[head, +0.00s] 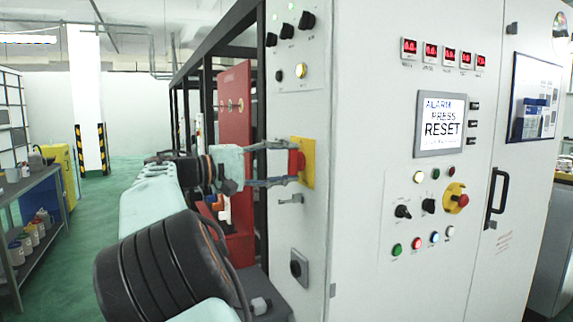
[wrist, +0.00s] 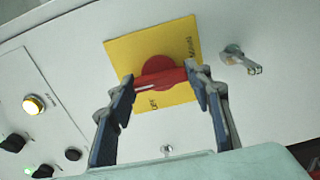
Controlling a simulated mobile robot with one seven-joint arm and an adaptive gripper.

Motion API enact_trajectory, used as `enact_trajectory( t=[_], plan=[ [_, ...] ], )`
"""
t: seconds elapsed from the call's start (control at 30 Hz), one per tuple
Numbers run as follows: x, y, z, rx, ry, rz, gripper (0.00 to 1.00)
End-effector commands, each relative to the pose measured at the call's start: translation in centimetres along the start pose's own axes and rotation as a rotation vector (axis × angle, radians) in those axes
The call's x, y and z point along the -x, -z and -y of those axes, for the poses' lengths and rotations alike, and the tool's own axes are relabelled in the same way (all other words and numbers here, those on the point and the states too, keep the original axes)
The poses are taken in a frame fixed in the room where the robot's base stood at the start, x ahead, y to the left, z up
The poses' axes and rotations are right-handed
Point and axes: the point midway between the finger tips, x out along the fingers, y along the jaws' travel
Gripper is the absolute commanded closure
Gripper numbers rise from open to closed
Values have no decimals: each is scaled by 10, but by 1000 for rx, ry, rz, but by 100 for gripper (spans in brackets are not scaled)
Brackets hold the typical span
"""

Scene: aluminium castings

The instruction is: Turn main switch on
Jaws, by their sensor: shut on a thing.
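The main switch is a red rotary knob (head: 296,163) on a yellow plate (head: 308,160), on the narrow side face of the grey cabinet. In the wrist view the red knob (wrist: 158,72) shows at the centre of the yellow plate (wrist: 180,35), its handle bar running across between my fingers. My gripper (head: 285,163) reaches the knob from the left. In the wrist view my gripper (wrist: 165,85) is shut on the handle, one finger at each end of it. The plate's lettering is partly hidden by the knob and fingers.
A small metal latch (head: 291,199) sits just below the plate, and a dark round lock (head: 298,268) lower down. Black knobs and a lit yellow button (head: 301,70) are above. The front panel has a screen (head: 441,123) reading "ALARM PRESS RESET" and a door handle (head: 497,193).

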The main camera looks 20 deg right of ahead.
Motion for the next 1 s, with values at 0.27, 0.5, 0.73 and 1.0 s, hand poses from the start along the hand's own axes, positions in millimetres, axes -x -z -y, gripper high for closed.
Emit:
enact_trajectory(
  t=[0.27,0.5,0.73,1.0],
  plan=[
    [0,0,0,0,1,-1,39],
    [0,0,0,0,0,-1,36],
    [15,1,0,1,0,-3,36],
    [72,1,0,-1,-2,-4,36]
  ],
)
